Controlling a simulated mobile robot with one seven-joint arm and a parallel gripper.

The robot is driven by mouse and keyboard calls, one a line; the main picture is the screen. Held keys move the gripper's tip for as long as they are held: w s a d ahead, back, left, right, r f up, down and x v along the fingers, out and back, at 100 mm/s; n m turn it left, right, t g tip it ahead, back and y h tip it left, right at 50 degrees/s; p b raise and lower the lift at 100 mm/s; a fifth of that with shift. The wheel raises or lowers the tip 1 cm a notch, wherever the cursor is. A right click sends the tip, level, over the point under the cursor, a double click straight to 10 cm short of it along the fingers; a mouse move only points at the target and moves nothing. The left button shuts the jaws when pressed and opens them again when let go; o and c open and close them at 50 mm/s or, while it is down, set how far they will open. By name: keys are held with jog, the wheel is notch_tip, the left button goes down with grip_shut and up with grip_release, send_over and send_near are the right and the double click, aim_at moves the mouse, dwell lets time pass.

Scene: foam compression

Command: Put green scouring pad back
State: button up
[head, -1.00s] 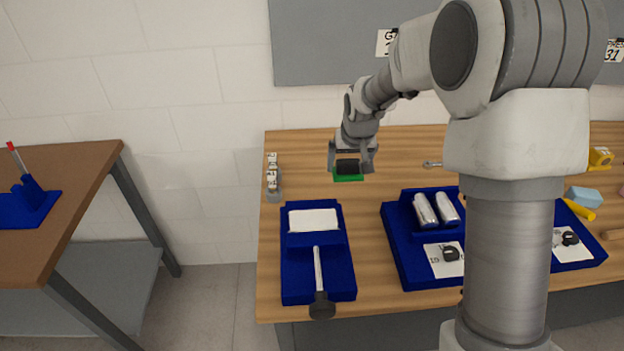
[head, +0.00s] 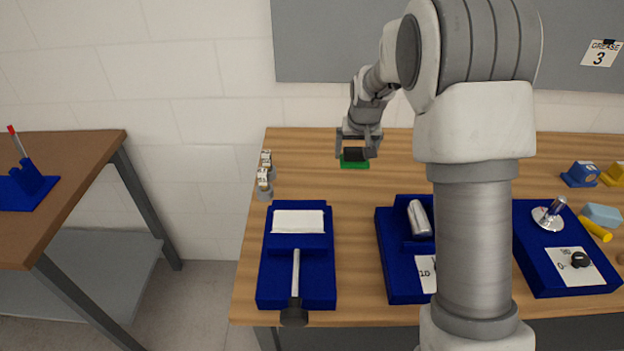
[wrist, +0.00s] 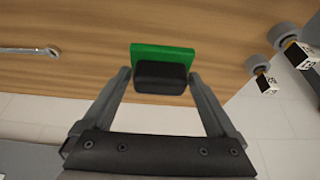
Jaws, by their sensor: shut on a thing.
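The green scouring pad (head: 355,164) has a black block-shaped grip on top. My gripper (head: 356,150) is over the back left part of the wooden table, with its fingers on either side of the black grip. In the wrist view the pad (wrist: 163,50) lies just past the fingertips, and my gripper (wrist: 162,82) is shut on its black grip. The pad looks at or very close to the table top; I cannot tell whether it touches.
Small labelled weights (head: 265,177) stand to the left of the pad. A blue press fixture (head: 297,254) with a white pad and a lever is in front. More blue fixtures (head: 403,277) are to the right. A wrench (wrist: 30,51) lies on the table. Wood around the pad is clear.

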jog(key=w+a+f, duration=0.2)
jog(key=a, duration=0.1)
jog(key=w+a+f+p, duration=0.1)
jog(key=w+a+f, duration=0.1)
jog(key=a, duration=0.1)
jog(key=w+a+f, duration=0.2)
jog(key=a+f, duration=0.1)
jog(key=shift+w+a, duration=0.15)
jog(key=shift+a, duration=0.2)
jog(key=shift+f+p, duration=0.5)
jog(key=shift+f, duration=1.5)
jog(key=shift+f, duration=0.25)
jog(key=o, duration=1)
jog(key=shift+r, duration=0.1)
jog(key=shift+c, duration=0.2)
